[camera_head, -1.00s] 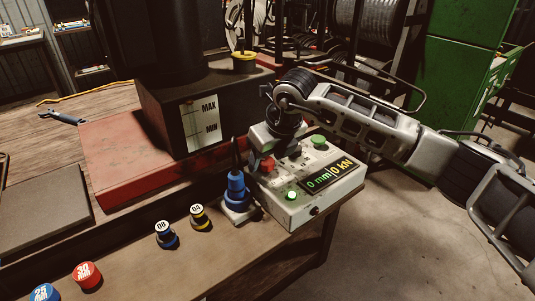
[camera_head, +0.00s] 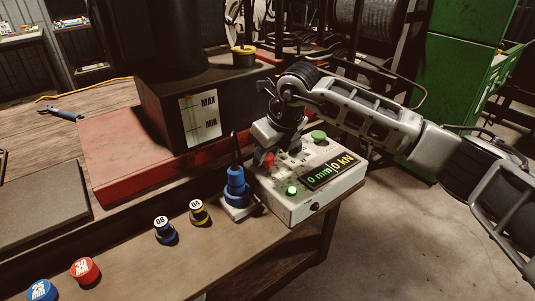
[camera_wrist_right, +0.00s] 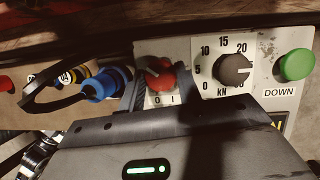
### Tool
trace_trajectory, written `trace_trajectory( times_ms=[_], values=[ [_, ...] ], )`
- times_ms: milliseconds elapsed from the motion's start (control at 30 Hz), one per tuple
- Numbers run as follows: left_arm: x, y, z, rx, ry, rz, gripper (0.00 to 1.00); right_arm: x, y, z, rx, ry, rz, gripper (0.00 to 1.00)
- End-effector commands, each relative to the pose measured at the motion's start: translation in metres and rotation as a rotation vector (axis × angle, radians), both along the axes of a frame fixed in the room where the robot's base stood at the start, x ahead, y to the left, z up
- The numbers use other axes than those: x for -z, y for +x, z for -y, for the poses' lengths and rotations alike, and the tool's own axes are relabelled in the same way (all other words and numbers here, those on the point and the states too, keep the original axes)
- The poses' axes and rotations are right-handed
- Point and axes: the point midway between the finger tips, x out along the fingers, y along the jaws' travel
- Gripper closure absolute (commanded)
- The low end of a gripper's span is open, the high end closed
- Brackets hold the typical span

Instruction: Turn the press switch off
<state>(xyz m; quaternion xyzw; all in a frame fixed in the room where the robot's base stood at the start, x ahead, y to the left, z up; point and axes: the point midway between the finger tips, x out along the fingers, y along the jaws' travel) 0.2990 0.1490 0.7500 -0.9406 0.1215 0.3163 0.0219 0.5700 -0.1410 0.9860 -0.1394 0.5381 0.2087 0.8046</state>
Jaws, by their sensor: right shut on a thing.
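The press control box (camera_head: 290,208) stands at the table's front right corner. Its display reads 0 mm and 0 kN, and a green light (camera_head: 291,191) glows on its front. The red rotary switch (camera_wrist_right: 161,75) shows in the right wrist view, with the labels 0 and I beside it. In the head view the switch (camera_head: 266,159) is partly hidden by my right gripper. My right gripper (camera_wrist_right: 157,88) is shut on the red switch, one finger on each side. I cannot tell clearly which label the switch points to. My left gripper is not in view.
A dark kN dial (camera_wrist_right: 232,70) and a green DOWN button (camera_wrist_right: 297,65) sit beside the switch. A blue plug (camera_head: 237,185) with a cable stands close left of the box. Several coloured dies, including a red one (camera_head: 85,271), stand along the table's front.

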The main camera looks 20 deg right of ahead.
Motion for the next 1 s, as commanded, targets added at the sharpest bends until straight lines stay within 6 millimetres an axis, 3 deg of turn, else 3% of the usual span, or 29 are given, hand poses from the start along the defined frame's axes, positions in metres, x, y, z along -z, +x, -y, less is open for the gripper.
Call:
trace_trajectory(
  times_ms=[700, 1000],
  values=[
    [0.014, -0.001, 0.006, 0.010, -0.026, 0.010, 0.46, -0.001, 0.004, 0.002, -0.646, 0.003, 0.002, 0.89],
    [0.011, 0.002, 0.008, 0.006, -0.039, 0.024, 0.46, -0.001, 0.006, 0.003, -0.930, 0.002, 0.002, 0.89]
  ],
)
